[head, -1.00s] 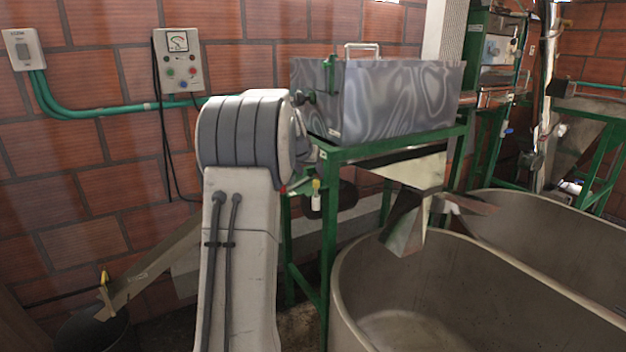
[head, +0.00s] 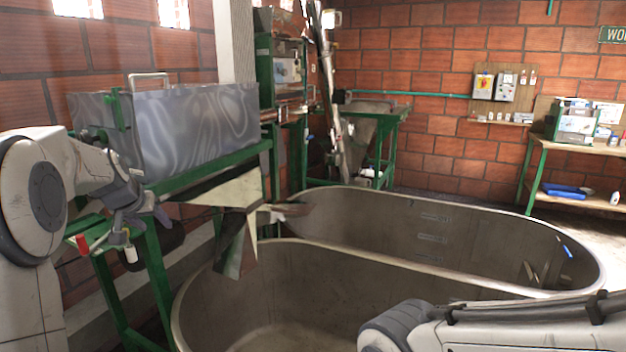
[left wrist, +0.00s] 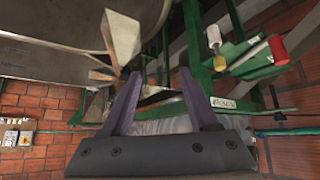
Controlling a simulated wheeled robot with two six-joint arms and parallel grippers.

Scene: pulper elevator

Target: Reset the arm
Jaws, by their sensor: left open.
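My left arm comes in at the left edge of the head view. Its gripper (head: 136,218) is beside the green stand, below the near end of the metal hopper (head: 185,130). In the left wrist view, the two dark fingers of the left gripper (left wrist: 160,92) are spread apart with nothing between them. A red-ended handle (head: 82,244) and a white-ended one (head: 130,253) show just below the gripper; they also show in the left wrist view, red (left wrist: 277,48) and white (left wrist: 213,38). My right arm shows at the lower right, its gripper out of view.
Two large grey tanks (head: 440,273) fill the middle floor, below a metal chute (head: 237,245). The green stand (head: 157,280) is close to my left arm. A bench (head: 575,150) stands far right. Open floor shows at the right.

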